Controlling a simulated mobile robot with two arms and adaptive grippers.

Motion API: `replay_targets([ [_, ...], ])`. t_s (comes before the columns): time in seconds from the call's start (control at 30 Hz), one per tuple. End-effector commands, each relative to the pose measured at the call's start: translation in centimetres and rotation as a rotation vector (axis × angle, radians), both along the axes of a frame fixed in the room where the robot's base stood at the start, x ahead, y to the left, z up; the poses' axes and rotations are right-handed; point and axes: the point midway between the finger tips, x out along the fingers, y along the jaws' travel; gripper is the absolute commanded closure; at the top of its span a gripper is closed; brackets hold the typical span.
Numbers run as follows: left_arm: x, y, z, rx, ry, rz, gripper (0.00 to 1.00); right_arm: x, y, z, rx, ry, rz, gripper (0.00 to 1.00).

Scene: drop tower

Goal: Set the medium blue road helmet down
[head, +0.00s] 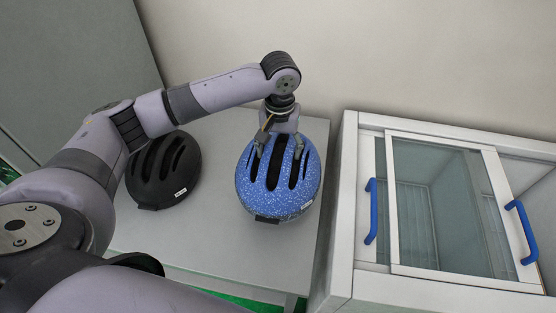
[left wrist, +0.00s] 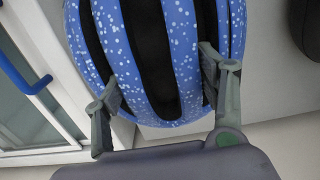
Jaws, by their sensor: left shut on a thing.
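The blue road helmet (head: 280,196) has white speckles and dark vents, and sits at the right part of the grey table (head: 216,240) in the head view. My left gripper (head: 279,148) comes down on its rear part from above and is shut on it. In the left wrist view the helmet (left wrist: 188,50) fills the upper middle, with the fingers of my left gripper (left wrist: 165,95) set at its vents. The helmet looks upright. I cannot tell whether its underside touches the table. My right gripper is not in view.
A black helmet (head: 165,172) sits on the table to the left, partly behind my left arm. A white cabinet (head: 344,215) with a glass sliding top and blue handles (head: 370,212) stands close on the right. A pale wall (head: 380,50) is behind.

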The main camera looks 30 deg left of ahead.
Motion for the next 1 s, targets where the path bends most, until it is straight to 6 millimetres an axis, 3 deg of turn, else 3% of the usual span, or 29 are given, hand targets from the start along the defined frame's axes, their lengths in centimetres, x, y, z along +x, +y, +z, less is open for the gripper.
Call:
replay_targets([
  [0.2,0.0,0.0,-2.3,-0.001,-0.001,-0.001,0.93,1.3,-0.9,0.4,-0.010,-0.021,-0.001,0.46],
  [0.5,0.0,-0.1,-6.2,-0.001,0.000,-0.001,0.93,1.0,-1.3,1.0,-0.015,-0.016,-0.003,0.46],
  [0.9,0.0,-0.1,-6.8,-0.002,-0.001,-0.001,0.93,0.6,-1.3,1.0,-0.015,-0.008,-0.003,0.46],
  [0.93,0.0,-0.1,-6.8,-0.001,-0.001,-0.001,0.33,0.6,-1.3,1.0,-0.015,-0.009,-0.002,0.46],
  [1.0,0.0,-0.1,-6.8,-0.001,-0.001,-0.001,0.28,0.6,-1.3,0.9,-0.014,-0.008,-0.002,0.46],
])
